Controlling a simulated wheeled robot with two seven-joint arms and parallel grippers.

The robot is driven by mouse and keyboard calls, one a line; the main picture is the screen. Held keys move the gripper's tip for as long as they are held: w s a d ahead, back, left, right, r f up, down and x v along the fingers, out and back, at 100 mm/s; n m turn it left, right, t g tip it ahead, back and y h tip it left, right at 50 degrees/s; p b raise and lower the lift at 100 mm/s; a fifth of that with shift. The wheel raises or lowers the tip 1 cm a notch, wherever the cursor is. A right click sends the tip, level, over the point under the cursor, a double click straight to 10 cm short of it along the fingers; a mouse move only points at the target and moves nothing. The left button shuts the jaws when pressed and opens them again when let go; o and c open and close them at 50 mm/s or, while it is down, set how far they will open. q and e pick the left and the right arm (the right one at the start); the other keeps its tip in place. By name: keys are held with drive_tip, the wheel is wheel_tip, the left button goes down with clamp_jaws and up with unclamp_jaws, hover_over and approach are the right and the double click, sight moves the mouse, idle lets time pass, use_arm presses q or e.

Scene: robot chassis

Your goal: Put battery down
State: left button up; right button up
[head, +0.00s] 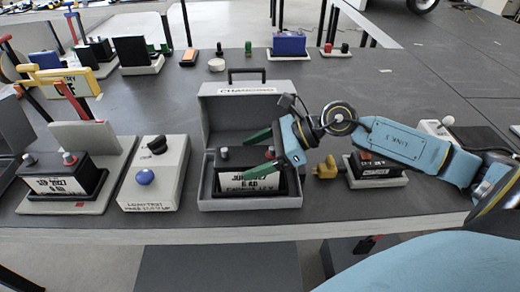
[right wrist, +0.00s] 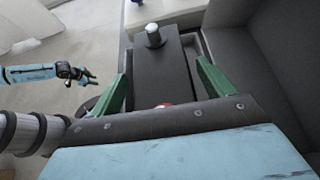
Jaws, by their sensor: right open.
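A black battery (head: 232,183) with a white label and two terminals stands upright inside an open grey case (head: 250,204). Its dark top (right wrist: 160,70) also shows in the right wrist view, with a silver terminal at the far end and a red one near my gripper. My right gripper (head: 256,154) is open, its green fingers spread over the battery. In the right wrist view the fingers (right wrist: 165,88) lie on either side of the battery top, with gaps visible. Contact lower down is hidden. My left gripper (right wrist: 91,78) appears small at the left of the right wrist view.
Another battery on a tray (head: 62,180) is farther left. A battery on a stand (head: 378,168) and a yellow piece (head: 326,168) are to the right. The case's raised lid (head: 240,110) stands behind.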

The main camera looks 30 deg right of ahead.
sight(271, 148)
drive_tip(key=shift+r, duration=0.1)
drive_tip(key=p+v, duration=0.1)
drive_tip(key=v, duration=0.4)
use_arm(q)
drive_tip(key=s+a+f+p, duration=0.1)
drive_tip(key=s+f, duration=0.3)
drive_tip(key=s, duration=0.3)
drive_tip(key=shift+p, duration=0.4)
use_arm(e)
drive_tip(key=v, duration=0.7)
use_arm(q)
drive_tip(key=shift+a+g, duration=0.1)
drive_tip(key=shift+g, duration=0.2)
